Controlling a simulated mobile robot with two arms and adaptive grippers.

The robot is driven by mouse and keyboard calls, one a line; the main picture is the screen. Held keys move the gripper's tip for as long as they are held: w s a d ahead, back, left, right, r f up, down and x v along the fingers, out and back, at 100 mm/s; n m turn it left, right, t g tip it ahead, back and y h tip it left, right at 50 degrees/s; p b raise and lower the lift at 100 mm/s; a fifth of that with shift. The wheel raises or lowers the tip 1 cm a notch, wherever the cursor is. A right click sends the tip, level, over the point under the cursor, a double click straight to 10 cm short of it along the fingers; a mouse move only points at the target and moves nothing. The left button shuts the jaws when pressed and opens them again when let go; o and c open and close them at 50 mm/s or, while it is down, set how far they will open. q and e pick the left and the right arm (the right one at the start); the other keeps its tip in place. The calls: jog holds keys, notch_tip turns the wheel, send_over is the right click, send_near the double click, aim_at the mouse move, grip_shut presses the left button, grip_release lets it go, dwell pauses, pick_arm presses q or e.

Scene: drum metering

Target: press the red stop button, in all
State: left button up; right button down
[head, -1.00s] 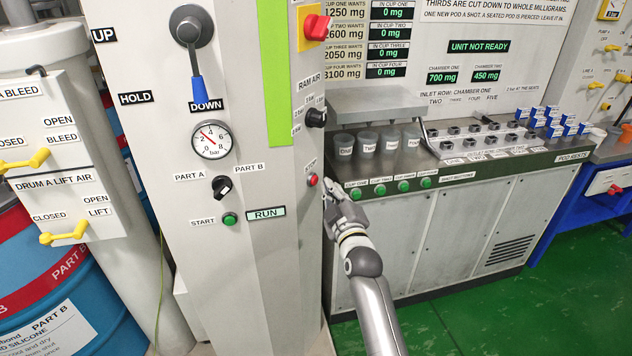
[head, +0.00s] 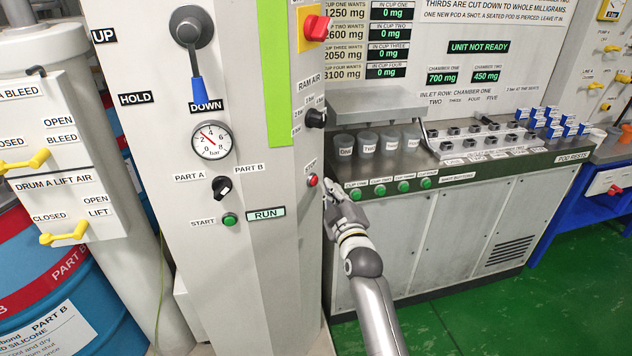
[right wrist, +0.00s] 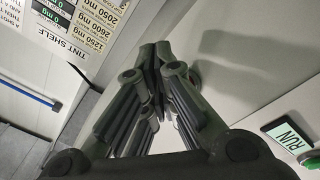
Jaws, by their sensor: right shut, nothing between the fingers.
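The red stop button (head: 313,180) is on the right side face of the grey cabinet, under a STOP label. My right gripper (head: 328,192) is just right of and slightly below the button in the head view, its fingertips close to the cabinet. I cannot tell whether it touches anything. The RUN display (head: 266,214) is lit. My left gripper is not in view.
The green start button (head: 230,219) and a black selector (head: 222,187) are left of the stop button. A red switch (head: 316,27) is above. The bench with cups (head: 367,143) and green buttons (head: 403,186) stands close right of my gripper.

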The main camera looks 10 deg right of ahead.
jog(key=shift+w+a, duration=0.1)
jog(key=shift+w+a, duration=0.2)
jog(key=shift+w+a, duration=0.25)
jog(key=shift+a, duration=0.05)
dwell(1.1)
jog(key=shift+d+r, duration=0.1)
jog(key=shift+s+d+p, duration=0.5)
jog(key=shift+s+p, duration=0.1)
jog(key=shift+p, duration=0.05)
jog(key=s+d+p, duration=0.2)
jog(key=s+d, duration=0.1)
jog(key=shift+s+d, duration=0.2)
jog(key=shift+d, duration=0.1)
dwell(0.4)
